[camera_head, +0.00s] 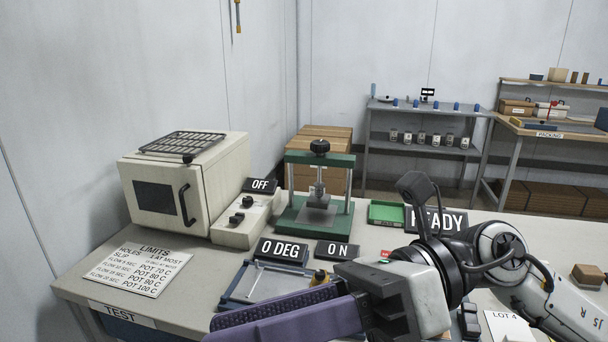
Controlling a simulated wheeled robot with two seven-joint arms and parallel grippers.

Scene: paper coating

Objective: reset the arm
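My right arm comes in from the lower right. Its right gripper (212,328) has long purple fingers that point left across the table's front. The fingers overlap from this angle, so I cannot tell whether they are open or shut. I see nothing held between them. The gripper hides part of a blue-framed tray-like device (268,279) marked 0 DEG and ON. My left gripper is not in view.
A beige oven (160,197) stands at the left of the table (190,297), with a limits sheet (140,270) in front. A green press (318,225) stands behind the blue device. A green tray (386,213) and a READY sign (437,220) are behind my arm. A small brown block (588,276) is at right.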

